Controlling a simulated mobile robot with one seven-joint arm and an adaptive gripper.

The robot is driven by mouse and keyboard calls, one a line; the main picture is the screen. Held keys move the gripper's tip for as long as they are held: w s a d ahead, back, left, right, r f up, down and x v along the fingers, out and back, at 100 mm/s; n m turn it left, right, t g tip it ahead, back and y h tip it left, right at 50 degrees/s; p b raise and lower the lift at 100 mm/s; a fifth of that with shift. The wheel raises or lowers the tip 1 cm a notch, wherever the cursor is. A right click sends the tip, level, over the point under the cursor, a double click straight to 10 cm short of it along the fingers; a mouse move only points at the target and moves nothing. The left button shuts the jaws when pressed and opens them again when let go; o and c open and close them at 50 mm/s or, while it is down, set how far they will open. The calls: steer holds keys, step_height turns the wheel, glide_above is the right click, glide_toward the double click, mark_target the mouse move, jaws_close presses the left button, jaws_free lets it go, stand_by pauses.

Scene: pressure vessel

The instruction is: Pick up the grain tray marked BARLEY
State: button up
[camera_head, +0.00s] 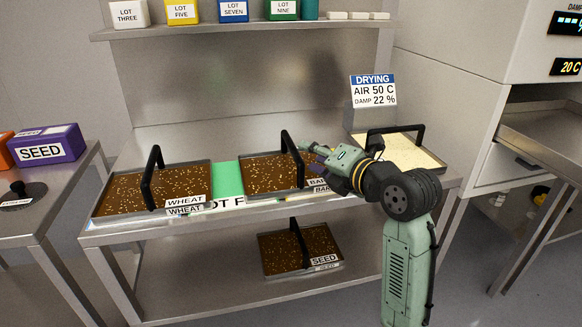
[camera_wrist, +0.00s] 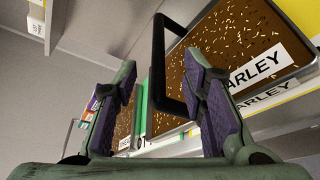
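The BARLEY tray (camera_head: 258,172) sits on the bench top in the middle, filled with brown grain, with a black arched handle (camera_head: 288,147). Its label is partly hidden by my arm in the head view. My gripper (camera_head: 308,148) is at the right of this handle, above the tray. In the wrist view my gripper (camera_wrist: 165,95) is open, its purple-padded fingers well apart. The black handle (camera_wrist: 158,70) shows in the gap between them and runs behind the right finger. The BARLEY label (camera_wrist: 268,62) is at the right; contact with the handle cannot be told.
The WHEAT tray (camera_head: 120,194) stands left, past a green panel (camera_head: 228,180). A tray of pale grain (camera_head: 410,150) stands right, near the DRYING sign (camera_head: 373,90). A SEED tray (camera_head: 290,250) is on the lower shelf. Coloured lot boxes (camera_head: 234,10) line the upper shelf.

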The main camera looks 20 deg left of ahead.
mark_target(293, 147)
steer(key=x, duration=0.2)
steer(key=shift+w+a+p, duration=0.15)
steer(key=shift+a+p, duration=0.15)
steer(key=p+x, duration=0.2)
steer(key=x, duration=0.2)
steer(key=shift+a+f, duration=0.1)
steer(key=shift+a, duration=0.2)
steer(key=shift+w+a+f, duration=0.15)
steer(key=shift+a+f, duration=0.05)
steer(key=shift+a, duration=0.05)
jaws_close()
steer(key=shift+r, duration=0.1)
